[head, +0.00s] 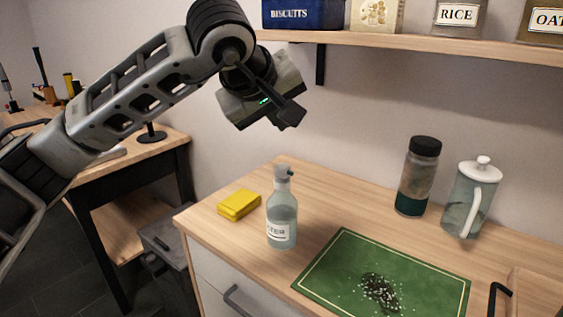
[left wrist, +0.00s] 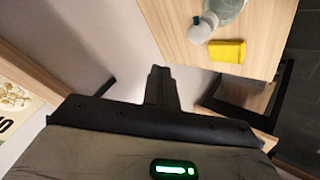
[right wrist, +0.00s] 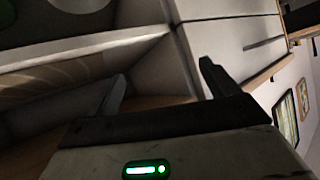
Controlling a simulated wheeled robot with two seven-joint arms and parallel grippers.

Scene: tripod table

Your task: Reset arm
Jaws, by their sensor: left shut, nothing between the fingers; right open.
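My left arm comes in from the left in the head view and is raised above the counter. My left gripper (head: 290,112) is shut and empty, in the air below the wall shelf and above the bottle. In the left wrist view its fingers (left wrist: 160,85) are together with nothing between them. My right gripper is outside the head view. In the right wrist view my right gripper (right wrist: 163,85) has its fingers wide apart, with nothing between them, near pale cabinet-like panels.
The counter (head: 335,200) holds a yellow sponge (head: 239,204), a bottle (head: 282,220), a green mat (head: 330,270) with scattered bits, a dark-lidded jar (head: 417,180) and a white-lidded glass jug (head: 469,200). A shelf (head: 400,41) with canisters runs above. A side table (head: 160,145) stands left.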

